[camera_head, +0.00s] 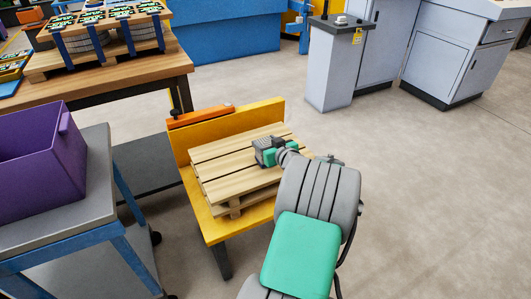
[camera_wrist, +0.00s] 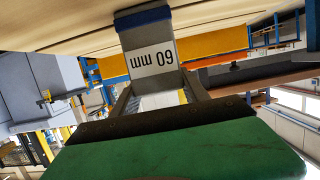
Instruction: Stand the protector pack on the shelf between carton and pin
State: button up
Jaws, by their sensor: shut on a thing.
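My gripper (camera_head: 266,152) is low over the slatted wooden pallet in the head view. In the wrist view my gripper (camera_wrist: 156,82) is shut on a pack with a white label and a dark blue end, which I take to be the protector pack (camera_wrist: 152,57). Its label reads "60 mm" upside down. The blue end overlaps a pale wooden surface at the top of the wrist view; I cannot tell whether they touch. The pack cannot be made out in the head view. I cannot identify the shelf, carton or pin in either view.
The pallet (camera_head: 215,160) lies on a yellow stand (camera_head: 238,117) with an upright back panel and an orange bar (camera_head: 201,116). A purple bin (camera_head: 40,160) sits on a grey cart (camera_head: 97,190) at left. A wooden table (camera_head: 150,72) holds strapped coils behind. Floor at right is clear.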

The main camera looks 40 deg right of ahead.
grip_shut()
jog(key=shift+r, duration=0.15)
